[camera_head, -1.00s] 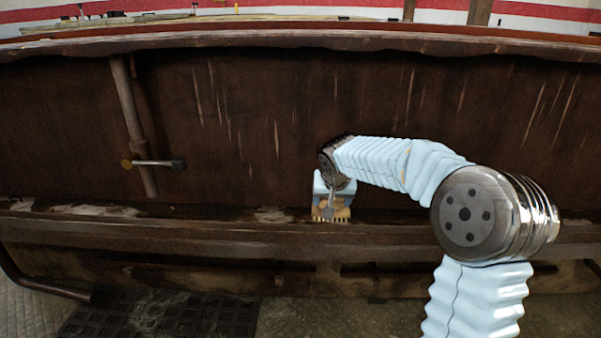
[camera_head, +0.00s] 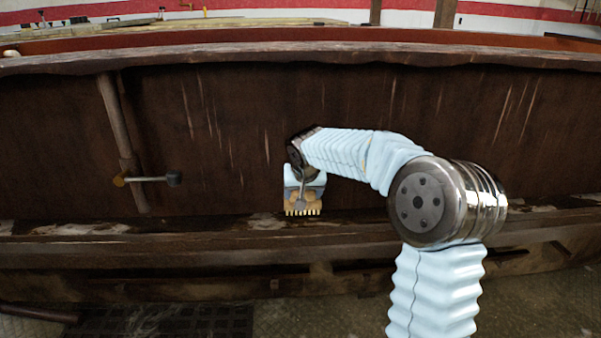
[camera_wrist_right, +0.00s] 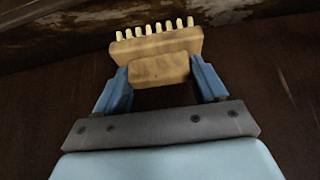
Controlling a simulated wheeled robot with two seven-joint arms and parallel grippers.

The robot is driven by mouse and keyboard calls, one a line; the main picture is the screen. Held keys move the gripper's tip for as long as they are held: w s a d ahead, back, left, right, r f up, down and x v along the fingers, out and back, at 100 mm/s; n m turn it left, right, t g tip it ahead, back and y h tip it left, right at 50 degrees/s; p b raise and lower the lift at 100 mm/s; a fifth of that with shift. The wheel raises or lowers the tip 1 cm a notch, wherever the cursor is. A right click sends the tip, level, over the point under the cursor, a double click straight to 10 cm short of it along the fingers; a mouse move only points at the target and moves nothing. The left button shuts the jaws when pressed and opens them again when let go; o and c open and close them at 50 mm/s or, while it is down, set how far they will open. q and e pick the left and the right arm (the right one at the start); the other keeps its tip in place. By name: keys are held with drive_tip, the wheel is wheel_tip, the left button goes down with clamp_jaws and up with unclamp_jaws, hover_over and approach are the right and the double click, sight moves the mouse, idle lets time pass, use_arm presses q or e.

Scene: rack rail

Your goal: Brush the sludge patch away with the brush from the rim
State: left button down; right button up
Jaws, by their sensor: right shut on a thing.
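The brush (camera_head: 303,204), a tan block with a row of pale bristles, hangs bristles down in my right gripper (camera_head: 304,190), just above or at the dark ledge; contact is unclear. In the right wrist view the brush (camera_wrist_right: 155,48) is clamped between the blue fingers of my right gripper (camera_wrist_right: 161,75), with its bristles toward the ledge. Pale, dirty patches mark the ledge: one patch (camera_head: 85,229) on the left and another patch (camera_head: 500,208) behind my right arm's elbow. I cannot tell which is the sludge patch. My left gripper is out of view.
A dark brown wall (camera_head: 240,130) rises behind the ledge (camera_head: 215,243). A vertical pipe (camera_head: 120,140) with a protruding lever (camera_head: 150,180) stands to the left. A long rim (camera_head: 240,62) runs across the top. The space in front of the wall between pipe and brush is clear.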

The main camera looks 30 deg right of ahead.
drive_tip(key=shift+r+p, duration=1.4)
drive_tip(key=shift+r, duration=0.7)
drive_tip(key=shift+f, duration=0.1)
